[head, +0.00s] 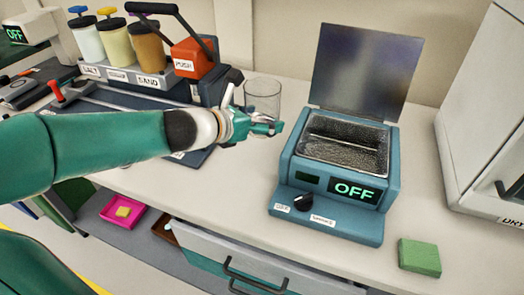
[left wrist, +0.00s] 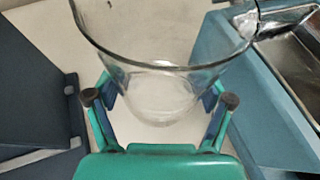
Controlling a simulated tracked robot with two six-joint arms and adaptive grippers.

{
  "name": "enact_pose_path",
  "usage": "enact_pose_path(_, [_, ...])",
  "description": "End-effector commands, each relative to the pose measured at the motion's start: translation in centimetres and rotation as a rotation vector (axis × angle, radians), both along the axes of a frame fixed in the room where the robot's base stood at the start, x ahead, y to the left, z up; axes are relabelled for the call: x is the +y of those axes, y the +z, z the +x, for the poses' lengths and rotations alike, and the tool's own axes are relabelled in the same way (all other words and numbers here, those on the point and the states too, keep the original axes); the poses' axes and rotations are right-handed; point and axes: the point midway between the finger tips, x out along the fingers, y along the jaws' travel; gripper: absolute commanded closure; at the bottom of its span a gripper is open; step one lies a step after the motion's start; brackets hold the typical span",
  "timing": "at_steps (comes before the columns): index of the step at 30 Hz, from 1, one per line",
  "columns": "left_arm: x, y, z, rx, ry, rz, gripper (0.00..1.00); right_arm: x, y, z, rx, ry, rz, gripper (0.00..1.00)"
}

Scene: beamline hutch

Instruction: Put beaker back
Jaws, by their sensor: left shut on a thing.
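The clear glass beaker (head: 262,92) is upright over the bench between the sample rack and the blue bath. My left gripper (head: 268,127) is shut on the beaker, and its green fingers lie on either side of the lower glass. In the left wrist view the beaker (left wrist: 160,78) looks empty, with its wide rim toward the camera and a finger of the gripper (left wrist: 160,100) at each side. I cannot tell whether its base touches the bench. My right gripper is not in view.
A blue bath (head: 391,180) with its lid (head: 365,70) up and an OFF display stands close right of the beaker. A rack (head: 150,78) of several jars and an orange PUSH device (head: 192,55) stand left. A green block (head: 419,257) lies front right. The bench (head: 235,185) is clear in front.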

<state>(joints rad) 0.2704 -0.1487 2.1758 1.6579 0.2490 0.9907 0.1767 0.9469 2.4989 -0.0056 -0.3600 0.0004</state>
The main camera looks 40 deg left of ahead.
Motion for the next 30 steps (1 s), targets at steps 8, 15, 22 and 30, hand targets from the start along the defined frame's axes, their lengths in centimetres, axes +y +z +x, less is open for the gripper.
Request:
enact_pose_path(8, [-0.1, -2.1, 0.0, -0.001, -0.002, -0.001, 0.65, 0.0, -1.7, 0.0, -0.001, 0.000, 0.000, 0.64])
enact_pose_path(15, [0.0, -5.3, 0.0, -0.001, 0.000, -0.002, 0.65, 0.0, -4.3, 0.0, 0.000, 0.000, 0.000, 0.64])
enact_pose_path(22, [0.0, -5.5, 0.0, -0.002, 0.000, 0.000, 0.65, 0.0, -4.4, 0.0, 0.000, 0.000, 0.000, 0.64])
enact_pose_path(30, [0.0, -5.8, 0.0, 0.000, 0.000, 0.000, 0.16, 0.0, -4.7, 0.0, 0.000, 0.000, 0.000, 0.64])
